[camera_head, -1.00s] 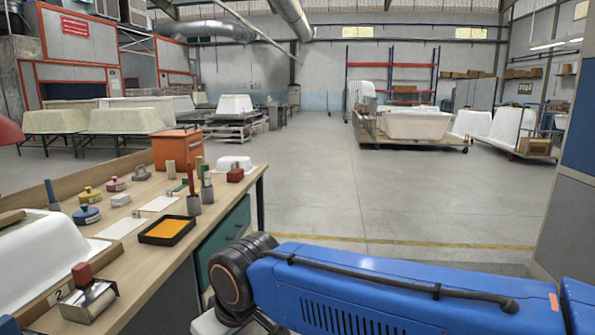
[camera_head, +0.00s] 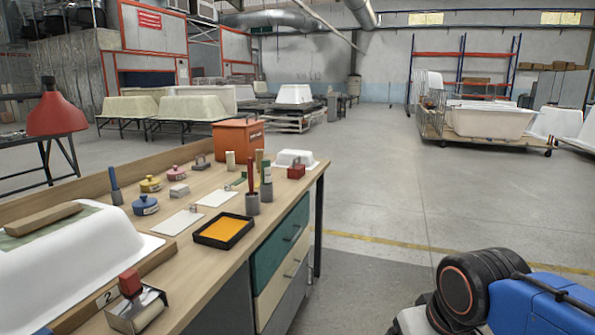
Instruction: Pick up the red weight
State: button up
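A small red block (camera_head: 296,171) sits on the far right end of the wooden workbench, near its edge and in front of a small white tub shell. A round pinkish-red weight with a knob (camera_head: 175,173) stands farther left, behind a yellow one (camera_head: 150,184) and a blue one (camera_head: 145,205). I cannot tell for certain which of the two is the red weight. Both stand on the bench with nothing touching them from my arm. My gripper is out of view; only my blue arm link and black joint show at the lower right.
The workbench (camera_head: 205,275) also holds an orange tray (camera_head: 223,231), grey cups with tools (camera_head: 252,203), white sheets, an orange box (camera_head: 238,141) and a red-handled roller (camera_head: 133,302). A white tub shell (camera_head: 70,260) fills its near left. Floor right of the bench is clear.

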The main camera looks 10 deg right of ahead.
aim_at(296, 170)
jog(key=i+l+u, duration=0.2)
jog(key=u, duration=0.5)
jog(key=i+l+u, duration=0.15)
jog(key=l, duration=0.25)
jog(key=i+l+u, duration=0.15)
jog(key=l, duration=0.3)
jog(key=i+l+u, duration=0.15)
jog(key=l, duration=0.3)
jog(key=i+l+u, duration=0.15)
jog(key=l, duration=0.35)
